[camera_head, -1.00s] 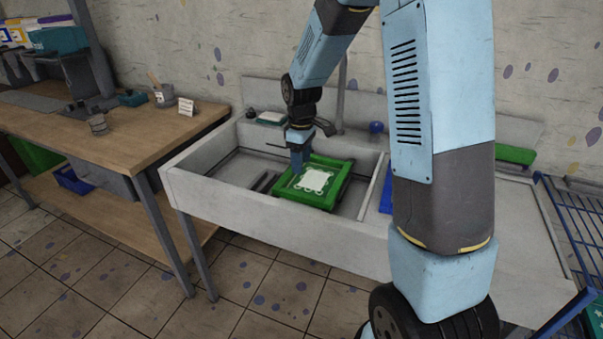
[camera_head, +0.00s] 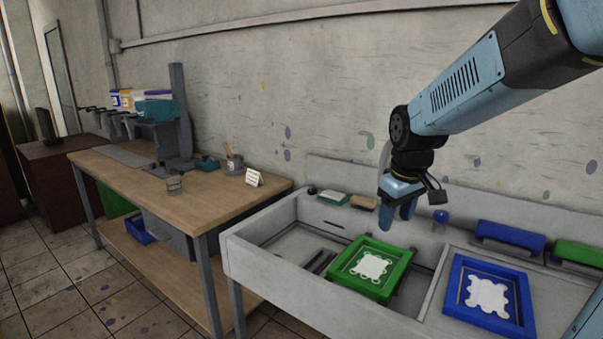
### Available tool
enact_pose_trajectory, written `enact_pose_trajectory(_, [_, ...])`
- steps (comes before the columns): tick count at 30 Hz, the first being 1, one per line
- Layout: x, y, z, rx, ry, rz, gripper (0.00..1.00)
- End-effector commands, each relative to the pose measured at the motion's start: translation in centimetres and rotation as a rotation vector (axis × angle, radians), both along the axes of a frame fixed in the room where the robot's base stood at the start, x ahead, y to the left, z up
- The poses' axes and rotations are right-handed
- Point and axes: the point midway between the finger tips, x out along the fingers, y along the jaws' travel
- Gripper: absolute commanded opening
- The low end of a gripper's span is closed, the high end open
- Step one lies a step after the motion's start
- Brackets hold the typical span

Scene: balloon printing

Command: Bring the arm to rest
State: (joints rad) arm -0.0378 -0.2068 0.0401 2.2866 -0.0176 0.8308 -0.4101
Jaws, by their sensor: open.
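My gripper (camera_head: 398,212) hangs at the end of my blue and black arm, above the back part of the grey sink trough (camera_head: 262,262). Its fingers point down, are apart and hold nothing. A green frame with a white stencil shape (camera_head: 345,262) lies in the trough, in front of and below my gripper and apart from it. A blue frame with a similar white shape (camera_head: 462,312) lies on the right side of the trough unit.
A wooden workbench (camera_head: 215,205) with a press, a tin and a small white card (camera_head: 254,178) stands to the left. Sponges (camera_head: 363,202) sit on the trough's back ledge, with blue (camera_head: 510,237) and green (camera_head: 580,254) items to the right. The wall is close behind.

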Motion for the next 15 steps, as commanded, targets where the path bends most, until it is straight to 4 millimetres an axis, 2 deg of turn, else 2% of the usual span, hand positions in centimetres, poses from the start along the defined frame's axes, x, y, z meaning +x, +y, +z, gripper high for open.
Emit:
enact_pose_trajectory(1, [-1.1, -0.3, 0.9, 0.008, -0.022, -0.03, 0.56])
enact_pose_trajectory(6, [-4.7, -1.1, 2.9, 0.038, -0.079, -0.136, 0.56])
enact_pose_trajectory(15, [-11.0, -2.2, 5.2, 0.106, -0.179, -0.316, 0.56])
